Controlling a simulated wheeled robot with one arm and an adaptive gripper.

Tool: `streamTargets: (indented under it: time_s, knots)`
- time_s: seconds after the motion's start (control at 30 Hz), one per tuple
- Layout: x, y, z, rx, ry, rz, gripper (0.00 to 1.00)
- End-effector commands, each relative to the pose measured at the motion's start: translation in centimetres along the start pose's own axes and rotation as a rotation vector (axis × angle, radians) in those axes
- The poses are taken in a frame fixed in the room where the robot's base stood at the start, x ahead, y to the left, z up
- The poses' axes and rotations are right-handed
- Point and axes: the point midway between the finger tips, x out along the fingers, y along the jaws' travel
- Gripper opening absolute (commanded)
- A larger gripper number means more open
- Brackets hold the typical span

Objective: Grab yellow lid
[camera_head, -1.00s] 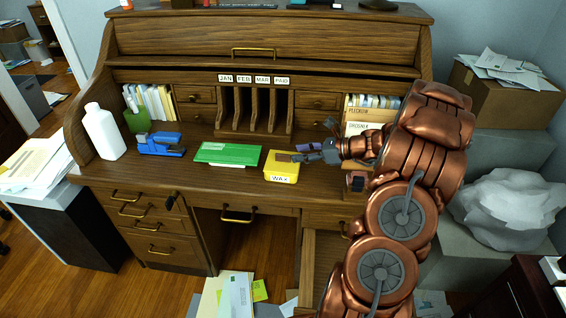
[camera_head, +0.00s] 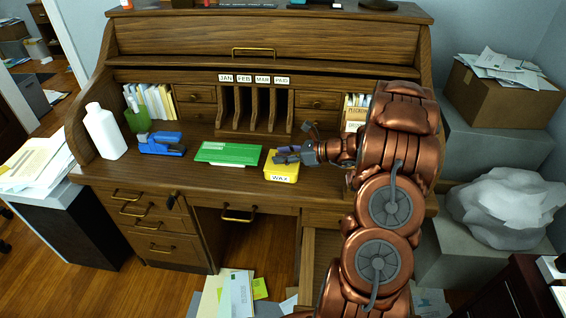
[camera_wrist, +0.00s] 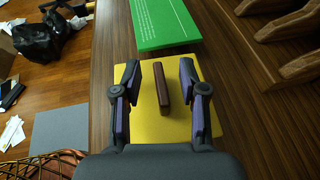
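The yellow lid (camera_head: 283,175) tops the box labelled WAX on the desk, right of a green booklet. In the wrist view the yellow lid (camera_wrist: 148,132) lies beneath my gripper, with a brown bar-shaped handle (camera_wrist: 162,88) on it. My gripper (camera_wrist: 160,78) is open, one finger on each side of the handle, with visible gaps to both. In the head view my gripper (camera_head: 284,155) is over the box and covers part of the lid. I cannot tell how far above the lid the fingertips are.
The green booklet (camera_head: 227,153) lies just left of the box. A blue stapler (camera_head: 160,144) and a white bottle (camera_head: 103,131) stand farther left. Wooden letter slots (camera_head: 254,109) rise behind. The desk's front edge is close to the box.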

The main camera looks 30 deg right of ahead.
Motion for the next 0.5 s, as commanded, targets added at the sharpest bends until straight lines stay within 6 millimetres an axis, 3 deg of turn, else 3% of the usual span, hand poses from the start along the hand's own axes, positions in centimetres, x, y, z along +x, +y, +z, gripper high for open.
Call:
streamTargets:
  time_s: [0.07,0.37,0.5]
  knots:
    - [-0.01,0.00,-0.01,0.000,0.000,0.000,0.31]
    - [-0.02,0.01,-0.01,0.000,0.000,0.000,0.00]
    - [-0.01,0.02,-0.01,0.000,0.000,0.000,0.00]
